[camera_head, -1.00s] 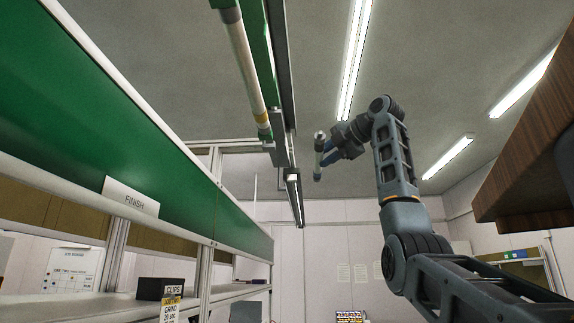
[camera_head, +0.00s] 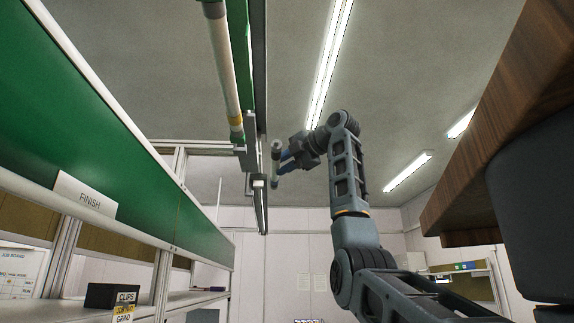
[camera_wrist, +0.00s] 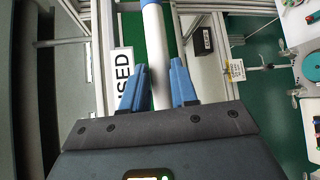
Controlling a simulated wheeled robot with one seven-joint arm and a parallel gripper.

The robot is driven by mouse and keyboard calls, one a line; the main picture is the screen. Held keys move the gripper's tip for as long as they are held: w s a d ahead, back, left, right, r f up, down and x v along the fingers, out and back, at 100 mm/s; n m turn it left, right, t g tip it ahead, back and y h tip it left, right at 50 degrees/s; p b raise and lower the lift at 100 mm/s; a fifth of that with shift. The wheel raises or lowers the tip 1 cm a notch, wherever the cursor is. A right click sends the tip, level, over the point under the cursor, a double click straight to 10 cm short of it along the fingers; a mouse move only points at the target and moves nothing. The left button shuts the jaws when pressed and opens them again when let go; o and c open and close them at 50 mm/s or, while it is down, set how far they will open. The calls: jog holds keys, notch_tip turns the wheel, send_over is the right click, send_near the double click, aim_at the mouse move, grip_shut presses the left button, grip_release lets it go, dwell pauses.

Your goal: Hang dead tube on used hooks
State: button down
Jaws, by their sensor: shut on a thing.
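My gripper (camera_head: 282,158) is raised in the middle of the head view, shut on a pale tube (camera_head: 276,165) seen foreshortened there. In the wrist view the tube (camera_wrist: 156,45) passes between the blue fingers (camera_wrist: 157,88) and runs up out of the picture, with a blue band near the top edge. I cannot make out any hooks, and the tube's far end is out of the wrist view.
Another tube (camera_head: 222,65) with a yellow band sits along the green overhead rail at upper left. A wooden surface (camera_head: 490,130) overhangs at right.

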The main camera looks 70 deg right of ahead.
aim_at(273, 156)
jog(key=w+a+f, duration=0.1)
jog(key=w+a, duration=0.2)
jog(key=w, duration=0.5)
jog(key=shift+a+f, duration=0.15)
jog(key=shift+f, duration=0.1)
dwell(0.9)
jog(key=shift+f, duration=0.1)
dwell(1.4)
jog(key=c, duration=0.8)
grip_release()
jog(key=shift+s, duration=0.1)
jog(key=shift+b+v, duration=1.2)
jog(key=shift+v, duration=2.65)
